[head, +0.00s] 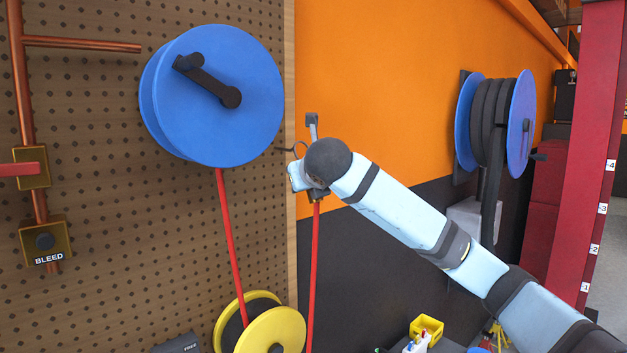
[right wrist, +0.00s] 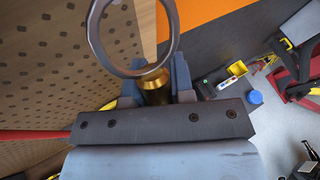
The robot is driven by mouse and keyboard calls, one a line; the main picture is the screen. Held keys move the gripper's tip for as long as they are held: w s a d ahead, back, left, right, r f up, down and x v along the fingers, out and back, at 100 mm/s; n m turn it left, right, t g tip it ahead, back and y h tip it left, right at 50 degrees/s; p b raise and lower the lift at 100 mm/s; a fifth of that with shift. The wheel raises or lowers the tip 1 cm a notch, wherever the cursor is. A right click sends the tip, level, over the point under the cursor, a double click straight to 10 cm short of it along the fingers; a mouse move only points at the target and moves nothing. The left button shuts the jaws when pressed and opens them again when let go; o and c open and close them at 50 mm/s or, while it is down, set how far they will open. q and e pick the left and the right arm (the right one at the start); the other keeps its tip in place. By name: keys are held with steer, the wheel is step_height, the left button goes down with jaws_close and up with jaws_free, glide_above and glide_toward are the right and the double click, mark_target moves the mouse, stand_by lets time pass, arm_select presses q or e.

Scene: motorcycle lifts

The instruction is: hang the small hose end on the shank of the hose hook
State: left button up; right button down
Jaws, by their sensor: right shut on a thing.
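My right gripper (right wrist: 155,85) is shut on the brass fitting (right wrist: 154,92) of the small hose end. A grey metal ring (right wrist: 95,32) stands out beyond the fingertips in the right wrist view. In the head view my right wrist is by the pegboard's right edge, and a red hose (head: 314,270) hangs straight down below it. A short grey upright piece with a darker top (head: 312,125) shows just above the wrist; it may be the hose hook, but I cannot tell. Whether the ring touches it is hidden. My left gripper is not in view.
A blue reel (head: 225,95) is on the pegboard (head: 100,120), with a red hose running down to a yellow reel (head: 270,330). Copper pipes (head: 25,85) run at the left. Another blue reel (head: 520,120) is on the orange wall (head: 400,70) at the right.

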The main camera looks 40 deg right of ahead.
steer(key=shift+w+a+f, duration=0.1)
steer(key=shift+w+f, duration=0.05)
steer(key=shift+w, duration=0.75)
steer(key=shift+w+a+f, duration=0.1)
steer(key=shift+w+f, duration=0.1)
steer(key=shift+w, duration=0.7)
steer(key=shift+w+f, duration=0.15)
steer(key=shift+w, duration=0.75)
steer(key=c, duration=0.9)
jaws_free()
steer(key=shift+f, duration=0.1)
